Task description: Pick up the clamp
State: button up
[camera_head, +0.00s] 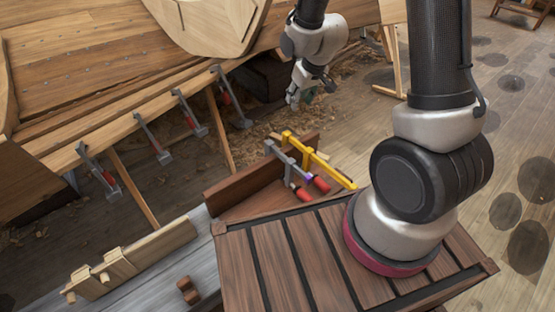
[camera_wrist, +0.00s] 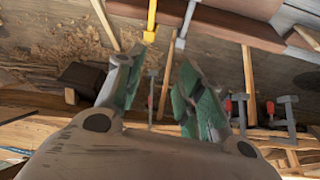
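Two bar clamps lie by the wooden board at the top of my slatted deck: a grey clamp (camera_head: 285,166) with a red handle and a small purple part, and a yellow clamp (camera_head: 315,158). In the wrist view the yellow clamp (camera_wrist: 151,20) and a grey bar (camera_wrist: 186,25) show at the top. Several grey clamps with red handles hang along the hull plank, one at the left (camera_head: 98,172) and one farther right (camera_head: 231,98). My gripper (camera_head: 303,98) is raised beyond the lying clamps, apart from them. In the wrist view my gripper (camera_wrist: 156,68) is open and empty.
The planked hull (camera_head: 90,60) fills the upper left, with thin wooden props below its edge. A grey bench (camera_head: 150,285) at lower left bears a wooden vise-like piece (camera_head: 130,262) and a small brown block (camera_head: 188,290). Shavings litter the floor; the right floor is mostly open.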

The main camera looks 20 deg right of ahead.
jog(key=n+y, duration=0.1)
send_near(278, 151)
jog(key=shift+w+f, duration=0.55)
jog(key=x, duration=0.7)
jog(key=shift+s+a+f, duration=0.1)
jog(key=shift+f, duration=0.2)
jog(key=shift+f, duration=0.25)
grip_shut()
